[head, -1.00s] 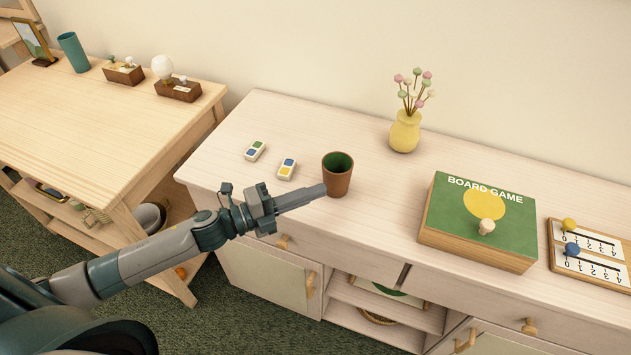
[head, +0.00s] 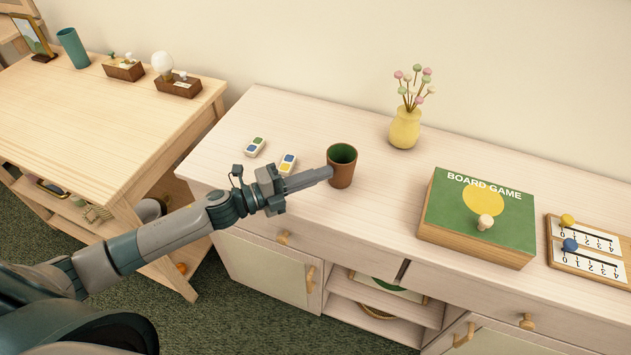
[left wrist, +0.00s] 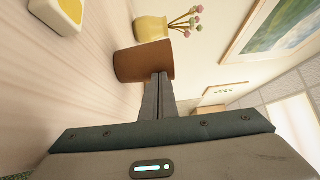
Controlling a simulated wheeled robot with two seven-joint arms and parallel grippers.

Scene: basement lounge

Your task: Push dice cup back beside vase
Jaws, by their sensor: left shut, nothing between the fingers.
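The dice cup (head: 342,168) is brown with a green inside and stands upright on the pale wooden cabinet top (head: 370,215). The yellow vase (head: 405,128) with several ball-shaped flowers stands behind it and to its right, with a gap between them. My left gripper (head: 328,173) is shut and empty, its fingertips at the cup's left front side, touching or almost touching. In the left wrist view, the fingertips (left wrist: 160,78) overlap the cup (left wrist: 143,62), and the vase (left wrist: 150,28) shows beyond it. My right gripper is not in view.
Two domino-like tiles (head: 288,163) lie left of the cup. A green board game box (head: 455,205) with a pawn on it and a score board (head: 590,245) lie to the right. The cabinet top between cup and vase is clear. A wooden table (head: 90,130) stands at the left.

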